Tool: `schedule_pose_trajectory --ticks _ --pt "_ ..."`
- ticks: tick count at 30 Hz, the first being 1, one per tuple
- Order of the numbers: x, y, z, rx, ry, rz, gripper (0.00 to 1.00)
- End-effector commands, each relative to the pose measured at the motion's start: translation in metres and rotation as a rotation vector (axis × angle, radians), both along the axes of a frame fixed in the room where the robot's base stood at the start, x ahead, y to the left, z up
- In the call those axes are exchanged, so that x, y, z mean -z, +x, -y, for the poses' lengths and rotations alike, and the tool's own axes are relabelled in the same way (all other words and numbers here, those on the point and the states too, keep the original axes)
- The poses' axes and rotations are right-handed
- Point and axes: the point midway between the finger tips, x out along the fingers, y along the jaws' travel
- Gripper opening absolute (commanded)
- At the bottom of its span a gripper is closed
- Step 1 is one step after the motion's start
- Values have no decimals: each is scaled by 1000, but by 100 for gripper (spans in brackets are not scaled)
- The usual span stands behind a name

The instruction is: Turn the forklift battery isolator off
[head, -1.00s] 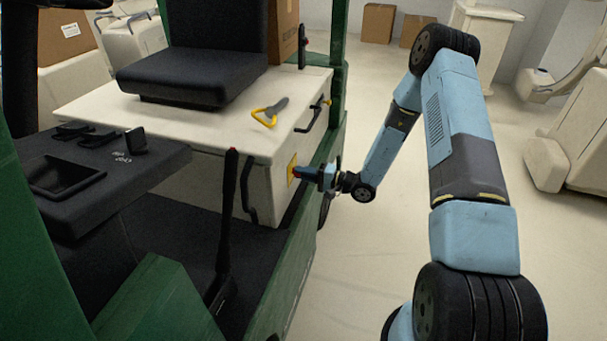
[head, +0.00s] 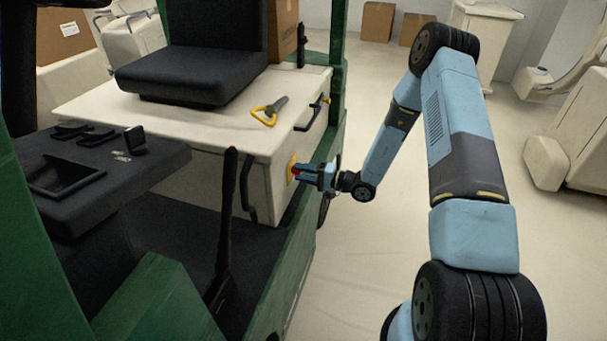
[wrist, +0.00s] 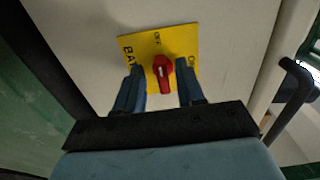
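The battery isolator is a red rotary knob (wrist: 163,75) on a yellow plate (wrist: 182,44) with dark lettering, fixed to the forklift's cream side panel. In the wrist view the knob's grip runs roughly up and down the picture, between my two blue fingers. My gripper (wrist: 159,66) is open, one finger on each side of the knob, with a visible gap on both sides. In the head view my gripper (head: 299,171) is close against the yellow plate (head: 290,167), and the knob is mostly hidden by the fingers.
A black handle (head: 312,115) sticks out from the panel (head: 273,190) above the plate. A yellow-handled tool (head: 265,115) lies on the cream cover beside the seat (head: 190,78). A black lever (head: 226,225) with a red tip stands in front. Open floor (head: 370,280) lies to the right.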

Motion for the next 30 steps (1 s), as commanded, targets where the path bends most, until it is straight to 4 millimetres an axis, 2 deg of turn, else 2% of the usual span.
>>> schedule_pose_trajectory --ticks 5,21,30 --pt "0 -4 17 4 -1 0 38" --pt "1 -39 109 3 -2 -2 38" --pt "1 -46 130 1 -1 -1 38"
